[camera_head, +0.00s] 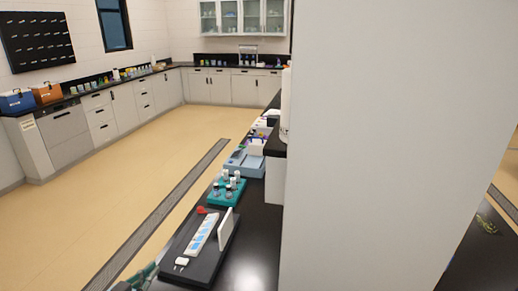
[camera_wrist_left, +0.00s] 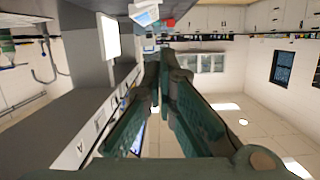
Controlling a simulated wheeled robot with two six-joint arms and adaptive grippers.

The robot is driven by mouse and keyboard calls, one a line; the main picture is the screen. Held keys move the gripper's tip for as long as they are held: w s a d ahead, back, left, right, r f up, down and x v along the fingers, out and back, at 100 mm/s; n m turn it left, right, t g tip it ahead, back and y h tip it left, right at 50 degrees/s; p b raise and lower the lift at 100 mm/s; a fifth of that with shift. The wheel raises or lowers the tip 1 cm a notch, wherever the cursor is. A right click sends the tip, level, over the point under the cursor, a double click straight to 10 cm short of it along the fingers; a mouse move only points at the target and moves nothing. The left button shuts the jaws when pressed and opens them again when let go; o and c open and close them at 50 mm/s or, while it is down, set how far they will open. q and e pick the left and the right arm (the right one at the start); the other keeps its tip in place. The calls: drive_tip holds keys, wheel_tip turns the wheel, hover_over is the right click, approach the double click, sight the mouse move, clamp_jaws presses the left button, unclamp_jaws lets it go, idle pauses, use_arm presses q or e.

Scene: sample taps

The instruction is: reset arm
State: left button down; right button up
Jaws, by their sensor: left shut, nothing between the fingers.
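My left gripper (camera_head: 138,280) shows only in part at the bottom edge of the head view, left of the black counter's near end. In the left wrist view its two green fingers (camera_wrist_left: 163,62) run together to closed tips, with nothing held between them. The fingers point out over the room and the wrist picture is turned upside down. My right gripper is not in view.
A black tray (camera_head: 178,264) on the counter (camera_head: 256,240) holds a white strip with blue squares (camera_head: 203,232). A teal tray (camera_head: 216,198) with small white bottles stands behind it. A big grey panel (camera_head: 390,150) blocks the right. Open floor (camera_head: 90,220) lies left.

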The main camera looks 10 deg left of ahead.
use_arm(q)
drive_tip(key=s+d+f, duration=0.1)
drive_tip(key=s+d+f+g, duration=0.1)
drive_tip(key=d, duration=0.1)
drive_tip(key=s+d+f+g, duration=0.1)
drive_tip(key=d+f, duration=0.1)
drive_tip(key=shift+s+d+f+m+h, duration=0.1)
drive_tip(key=shift+s+d+m+h, duration=0.1)
drive_tip(key=shift+d+m+h, duration=0.1)
drive_tip(key=s+d+f+g+y, duration=0.15)
drive_tip(key=s+d+g, duration=0.3)
drive_tip(key=s, duration=0.65)
drive_tip(key=s+d+f+g+y, duration=0.15)
drive_tip(key=s+d+g, duration=0.3)
drive_tip(key=s, duration=0.75)
wheel_tip(320, 180, down, 24)
drive_tip(key=s+a+n+g+b, duration=0.1)
drive_tip(key=a+g+b, duration=0.1)
drive_tip(key=b, duration=0.1)
drive_tip(key=s+f+b, duration=0.2)
drive_tip(key=s+f, duration=1.2)
drive_tip(key=shift+a+g+h+b, duration=0.4)
drive_tip(key=shift+a, duration=0.05)
